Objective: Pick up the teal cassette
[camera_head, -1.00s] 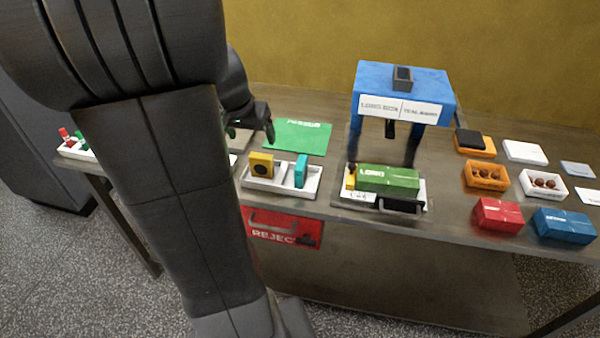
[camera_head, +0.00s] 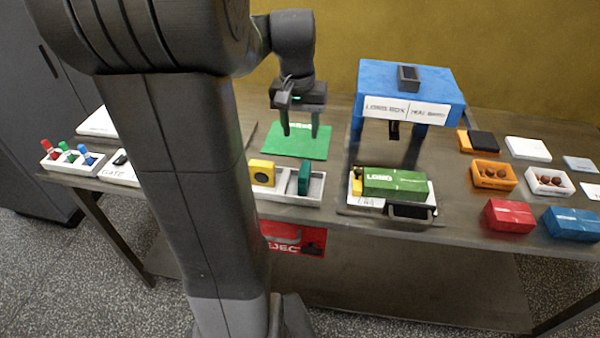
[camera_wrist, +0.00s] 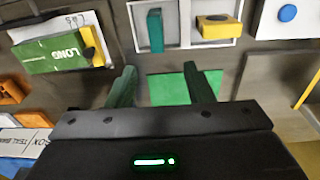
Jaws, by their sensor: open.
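The teal cassette (camera_head: 304,178) stands upright in the right compartment of a white two-compartment tray. It also shows in the wrist view (camera_wrist: 155,31), in the tray's left compartment there. My gripper (camera_head: 300,132) hangs pointing down above the green mat, behind the tray. Its fingers are apart with nothing between them, also in the wrist view (camera_wrist: 165,80). The cassette is beyond the fingertips in the wrist view, apart from them.
A yellow cassette (camera_head: 263,173) stands in the other compartment of the white tray (camera_head: 286,196). A green mat (camera_head: 312,149) lies behind. To the right stand a blue frame (camera_head: 440,91) and a green box (camera_head: 396,183). A red reject panel (camera_head: 310,241) hangs in front.

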